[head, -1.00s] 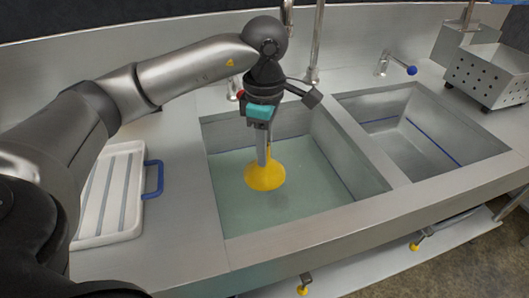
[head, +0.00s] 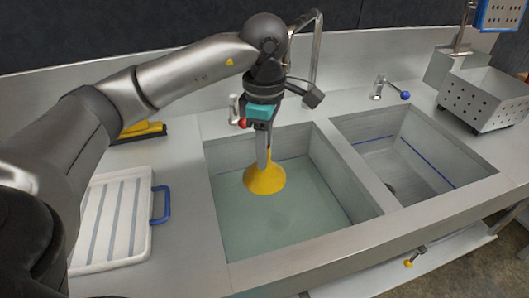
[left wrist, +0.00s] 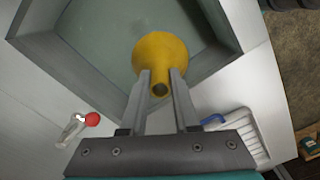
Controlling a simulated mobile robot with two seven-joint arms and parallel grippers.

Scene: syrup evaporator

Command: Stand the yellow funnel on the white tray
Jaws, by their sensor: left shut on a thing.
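The yellow funnel (head: 264,181) hangs wide end down over the left basin, which holds greenish water. My left gripper (head: 264,150) is shut on its narrow spout. The left wrist view also shows the funnel (left wrist: 160,52) between the two fingers, with its spout opening facing the camera. The white tray (head: 113,225) lies on the counter left of the basin, with grey stripes and a blue handle. It is empty where I see it; my arm hides its left part. In the left wrist view, part of the tray (left wrist: 243,132) shows at the lower right. My right gripper is not in view.
The left basin's rim (head: 215,215) lies between the funnel and the tray. A tap (head: 317,50) stands behind the basin. A yellow and black object (head: 142,131) lies behind the tray. A perforated metal box (head: 487,97) stands far right. Counter beside the tray is clear.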

